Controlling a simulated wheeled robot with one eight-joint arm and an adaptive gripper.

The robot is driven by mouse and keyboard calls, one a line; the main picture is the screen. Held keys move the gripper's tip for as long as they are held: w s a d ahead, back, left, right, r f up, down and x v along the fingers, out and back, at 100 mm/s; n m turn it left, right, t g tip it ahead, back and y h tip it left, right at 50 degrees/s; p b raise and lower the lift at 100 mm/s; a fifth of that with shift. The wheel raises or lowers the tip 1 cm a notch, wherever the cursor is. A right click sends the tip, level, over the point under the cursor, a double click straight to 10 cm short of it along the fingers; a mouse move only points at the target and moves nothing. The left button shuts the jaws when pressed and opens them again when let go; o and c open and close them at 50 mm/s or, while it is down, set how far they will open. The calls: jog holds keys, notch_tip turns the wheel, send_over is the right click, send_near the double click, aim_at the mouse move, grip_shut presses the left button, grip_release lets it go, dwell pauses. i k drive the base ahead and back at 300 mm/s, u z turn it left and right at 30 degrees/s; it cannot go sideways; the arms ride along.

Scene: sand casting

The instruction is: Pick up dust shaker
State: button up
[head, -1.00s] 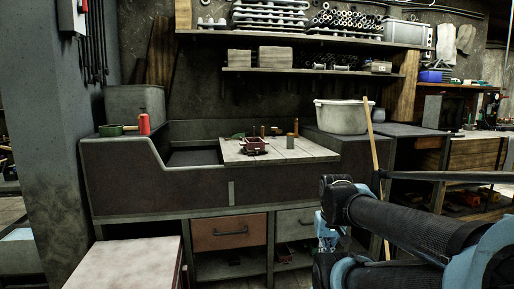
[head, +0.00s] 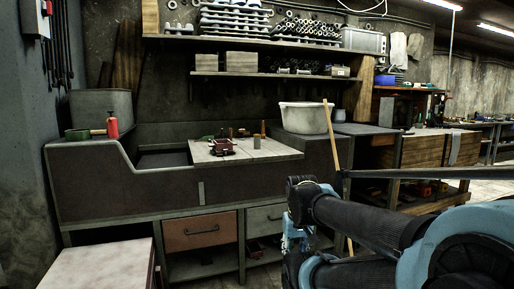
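Several small items stand on the wooden board (head: 276,153) of the casting bench. They include a small grey cylinder (head: 257,142), a brown peg (head: 263,128) and a dark red moulding frame (head: 221,146). A red bottle-like can (head: 112,127) stands on the bench's left ledge. I cannot tell for sure which of these is the dust shaker; the grey cylinder is one candidate. My arm crosses the lower right, well apart from these items. A light-blue part beside it may be my gripper (head: 294,238), but its fingers are too hidden to read.
A white tub (head: 305,117) stands right of the board, with a wooden stick leaning in front of it. A green pan (head: 85,133) is on the left ledge. A pale-topped table (head: 103,271) stands at the front left. Shelves of metal parts hang above.

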aim_at(257, 137)
jog(key=k, duration=1)
jog(key=z, duration=0.55)
jog(key=i, duration=2.35)
jog(key=u, duration=0.45)
